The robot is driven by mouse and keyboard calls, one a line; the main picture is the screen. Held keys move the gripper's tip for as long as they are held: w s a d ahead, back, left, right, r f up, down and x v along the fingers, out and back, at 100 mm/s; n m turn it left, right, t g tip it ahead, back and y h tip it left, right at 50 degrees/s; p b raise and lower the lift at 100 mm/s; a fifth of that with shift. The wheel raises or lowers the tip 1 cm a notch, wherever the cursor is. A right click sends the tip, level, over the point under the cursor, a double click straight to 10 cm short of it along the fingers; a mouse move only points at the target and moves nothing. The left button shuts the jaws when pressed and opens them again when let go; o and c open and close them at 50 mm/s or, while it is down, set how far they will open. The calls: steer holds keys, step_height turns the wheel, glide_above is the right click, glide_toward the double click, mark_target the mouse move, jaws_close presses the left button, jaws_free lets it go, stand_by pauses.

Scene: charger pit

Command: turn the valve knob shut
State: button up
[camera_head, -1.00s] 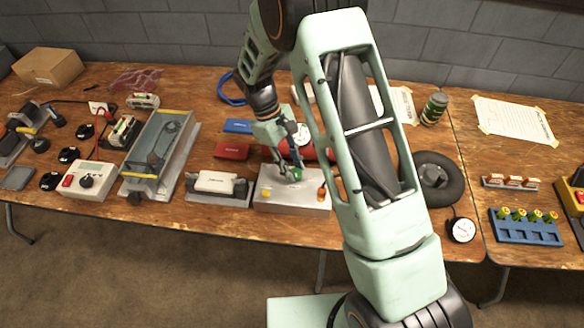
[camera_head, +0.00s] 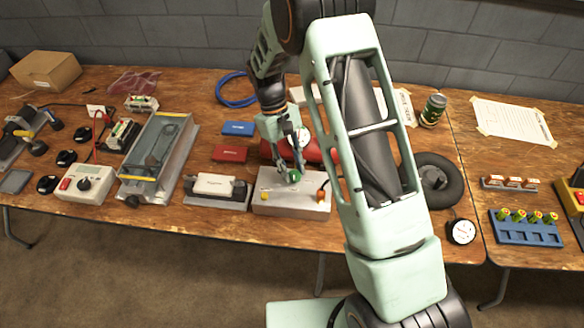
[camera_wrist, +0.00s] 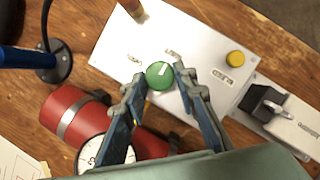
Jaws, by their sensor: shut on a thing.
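The green valve knob (camera_wrist: 160,76) has a white line mark and sits on top of a pale metal box (camera_wrist: 200,62) with small labels, one on each side of the knob. The knob (camera_head: 294,176) and box (camera_head: 290,206) also show in the head view, near the table's front edge. My gripper (camera_wrist: 160,74) has one finger on each side of the knob and is shut on it. In the head view my gripper (camera_head: 291,168) comes down on the knob from above and behind. The white mark points up and slightly right in the wrist view.
A yellow button (camera_wrist: 235,59) and an orange-brown part (camera_wrist: 136,9) stand on the same box. A red cylinder (camera_wrist: 80,115) with a white gauge (camera_wrist: 95,150) lies close behind. A grey device with a black switch (camera_wrist: 266,101) is beside the box. A black-based stand (camera_wrist: 54,62) is nearby.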

steer(key=o, duration=1.2)
steer(key=shift+c, duration=0.2)
steer(key=v, duration=1.2)
steer(key=shift+w, duration=0.1)
